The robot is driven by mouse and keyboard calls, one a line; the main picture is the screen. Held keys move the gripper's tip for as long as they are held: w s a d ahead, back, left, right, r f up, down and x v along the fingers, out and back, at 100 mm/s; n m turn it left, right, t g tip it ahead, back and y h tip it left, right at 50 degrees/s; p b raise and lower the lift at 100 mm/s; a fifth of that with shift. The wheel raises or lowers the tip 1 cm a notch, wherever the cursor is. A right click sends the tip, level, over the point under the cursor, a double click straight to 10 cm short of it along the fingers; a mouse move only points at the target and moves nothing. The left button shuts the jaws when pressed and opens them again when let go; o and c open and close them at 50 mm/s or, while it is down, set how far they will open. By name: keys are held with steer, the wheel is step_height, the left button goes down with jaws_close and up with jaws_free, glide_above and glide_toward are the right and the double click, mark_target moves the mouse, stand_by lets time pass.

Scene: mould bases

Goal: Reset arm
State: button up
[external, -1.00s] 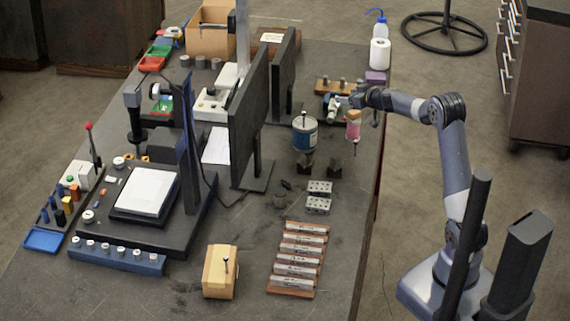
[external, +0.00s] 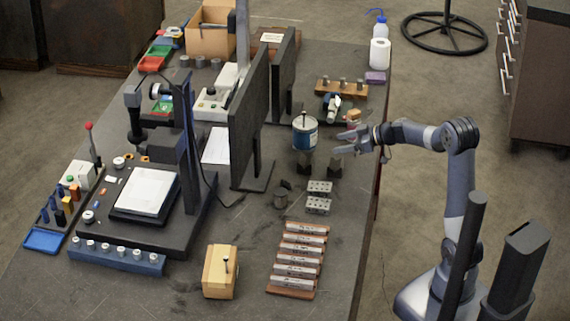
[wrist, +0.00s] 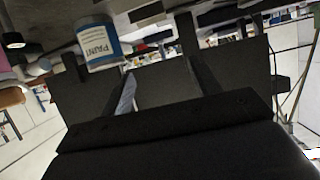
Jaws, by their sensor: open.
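My gripper (external: 348,141) shows in the external view over the right side of the bench, its fingers pointing left, apart and with nothing seen between them. It is to the right of a blue and white paint can (external: 305,133). In the wrist view the can (wrist: 98,45) appears upside down near the top left, and the dark gripper body fills the lower part. My arm reaches in from the right, its elbow bent high.
A dark upright panel (external: 250,120) stands left of the can. Free floor lies to the right.

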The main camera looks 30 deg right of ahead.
steer(key=s+a+f, duration=0.1)
steer(key=s, duration=0.1)
steer(key=s+a+f+n+g+y+b, duration=0.1)
steer(key=s+f, duration=0.1)
steer(key=s+a+f+n+g, duration=0.1)
steer(key=f, duration=0.1)
steer(key=shift+s+a+f+y, duration=0.15)
steer(key=shift+s+a+y, duration=0.15)
steer(key=shift+s+y, duration=0.1)
steer(key=shift+f, duration=0.65)
stand_by(0.4)
